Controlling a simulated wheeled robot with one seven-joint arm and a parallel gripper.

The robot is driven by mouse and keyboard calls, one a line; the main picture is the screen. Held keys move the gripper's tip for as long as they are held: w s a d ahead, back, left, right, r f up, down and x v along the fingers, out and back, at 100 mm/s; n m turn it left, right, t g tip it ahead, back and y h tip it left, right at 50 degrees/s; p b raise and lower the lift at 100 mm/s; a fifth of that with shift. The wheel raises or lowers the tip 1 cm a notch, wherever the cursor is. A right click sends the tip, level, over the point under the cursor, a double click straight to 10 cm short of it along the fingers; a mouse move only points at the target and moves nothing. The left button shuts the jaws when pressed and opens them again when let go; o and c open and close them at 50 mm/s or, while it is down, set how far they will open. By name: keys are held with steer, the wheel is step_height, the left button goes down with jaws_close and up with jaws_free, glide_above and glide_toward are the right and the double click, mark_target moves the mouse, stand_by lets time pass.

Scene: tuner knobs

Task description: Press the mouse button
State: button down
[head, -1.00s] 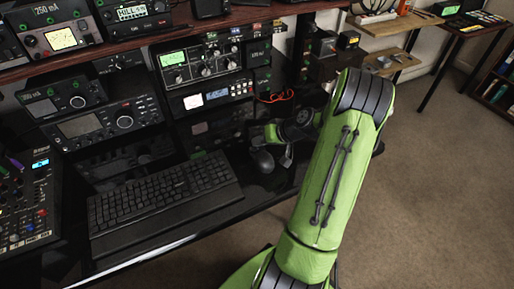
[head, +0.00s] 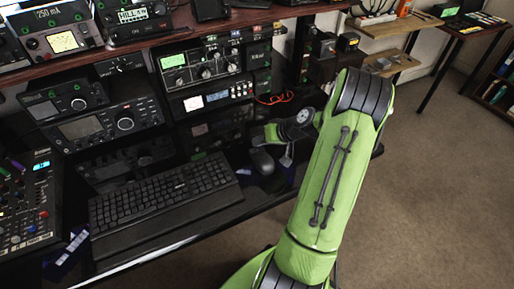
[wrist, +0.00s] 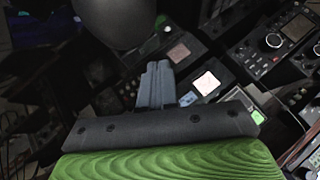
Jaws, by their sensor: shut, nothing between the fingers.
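The dark mouse (head: 262,161) lies on the black desk, just right of the keyboard, in the head view. My gripper (head: 287,158) is right beside it on its right side, partly hidden by my green arm. In the wrist view, the grey fingers of my gripper (wrist: 157,84) are together with nothing between them. A large dark rounded shape (wrist: 115,20), probably the mouse, shows just past the fingertips at the top. I cannot tell whether the fingers touch it.
The black keyboard (head: 165,200) lies left of the mouse. Radio sets (head: 205,62) and a mixer (head: 28,205) stand behind and to the left. A red cable (head: 275,97) lies behind my gripper. The carpet (head: 430,190) at right is clear.

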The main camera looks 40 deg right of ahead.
mark_target(260, 150)
step_height(260, 150, up, 5)
steer(key=p, duration=0.3)
steer(key=shift+r+p, duration=0.1)
steer(key=shift+p, duration=0.25)
stand_by(0.7)
